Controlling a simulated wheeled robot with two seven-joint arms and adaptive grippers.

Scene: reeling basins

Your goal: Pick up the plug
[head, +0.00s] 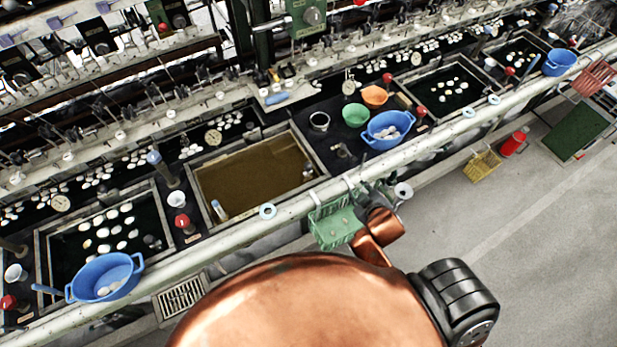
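I cannot make out for certain which thing is the plug. A small upright cylinder with a pale blue top (219,210) stands in the left front corner of the basin of brown water (248,178). A dark fitting (342,150) stands on the black deck right of that basin. My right gripper (376,190) is small and partly hidden at the end of my copper arm, by the front rail and just right of the green basket. Whether its fingers are open or shut does not show. It is apart from the cylinder. My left gripper is not in view.
A pale rail (240,224) runs along the basins' front. The green basket (336,222) hangs on it. Blue colanders (388,129) and (104,277), a green bowl (355,114) and an orange bowl (374,96) stand near the basins. Floor at right is mostly clear.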

